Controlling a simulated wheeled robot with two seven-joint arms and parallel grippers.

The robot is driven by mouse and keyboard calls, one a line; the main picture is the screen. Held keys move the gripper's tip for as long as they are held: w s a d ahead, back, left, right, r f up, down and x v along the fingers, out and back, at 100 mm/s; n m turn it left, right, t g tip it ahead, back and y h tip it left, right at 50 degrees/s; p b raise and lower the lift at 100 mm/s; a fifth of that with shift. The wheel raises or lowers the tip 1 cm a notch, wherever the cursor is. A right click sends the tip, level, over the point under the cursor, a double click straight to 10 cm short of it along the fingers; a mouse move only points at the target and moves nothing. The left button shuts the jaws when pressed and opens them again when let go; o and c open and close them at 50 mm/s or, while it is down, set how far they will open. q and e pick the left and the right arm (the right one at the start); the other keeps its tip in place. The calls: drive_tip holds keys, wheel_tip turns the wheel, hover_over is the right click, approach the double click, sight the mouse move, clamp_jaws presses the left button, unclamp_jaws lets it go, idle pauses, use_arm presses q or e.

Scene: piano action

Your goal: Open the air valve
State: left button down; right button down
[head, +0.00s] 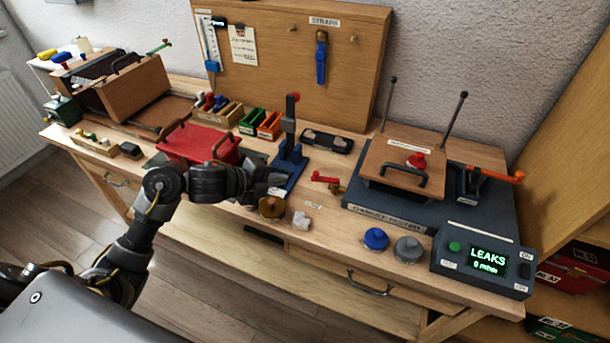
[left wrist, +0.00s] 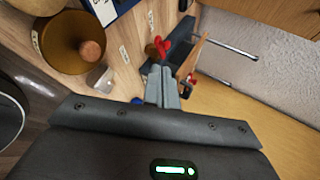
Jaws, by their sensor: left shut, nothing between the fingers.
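The air valve (head: 325,179) has a red lever and a small brass body. It sits on the bench at the left edge of the blue-grey gasket tester (head: 420,212). In the left wrist view the red lever (left wrist: 164,45) shows just beyond my fingertips. My left gripper (head: 282,178) is shut and empty, to the left of the valve, above the bench near a blue stand. In the left wrist view its fingers (left wrist: 160,78) point toward the valve. I cannot tell the exact gap. My right gripper is not in view.
A brass round weight (head: 271,208) and a white block (head: 301,220) stand near the front edge. A blue knob (head: 375,239) and a grey knob (head: 408,249) are by the display box (head: 482,262), which reads LEAKS. A blue lever stand (head: 290,165) is close to my gripper.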

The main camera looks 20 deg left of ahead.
sight(314, 175)
use_arm(q)
drive_tip(key=x, duration=0.6)
drive_tip(key=r+x, duration=0.1)
drive_tip(key=x, duration=0.2)
drive_tip(key=shift+w+d+f, duration=0.25)
drive_tip(key=shift+w+d, duration=0.1)
drive_tip(key=shift+w, duration=0.15)
drive_tip(key=shift+d, duration=0.1)
